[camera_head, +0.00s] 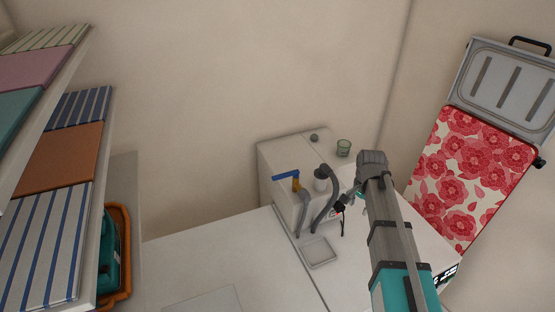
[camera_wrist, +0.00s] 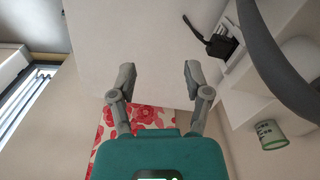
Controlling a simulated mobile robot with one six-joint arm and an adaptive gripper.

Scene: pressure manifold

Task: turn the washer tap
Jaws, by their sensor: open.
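The tap shows in the head view as a blue lever (camera_head: 286,175) on a brass-coloured body (camera_head: 296,184), at the wall-side end of a white cabinet-like unit. The lever points left. I cannot make out the tap in the wrist view. My gripper (camera_wrist: 158,76) is open, with nothing between its two grey fingers and a pale flat surface beyond them. In the head view my gripper is small and partly hidden by my arm, to the right of the tap and apart from it.
Grey hoses (camera_head: 330,205) curve down between the tap and my arm. A black plug-like part (camera_wrist: 209,40) and a green cup (camera_wrist: 270,134) are right of my fingers. A small tray (camera_head: 319,252) lies on the white top. Shelves with folded cloths (camera_head: 60,150) stand left.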

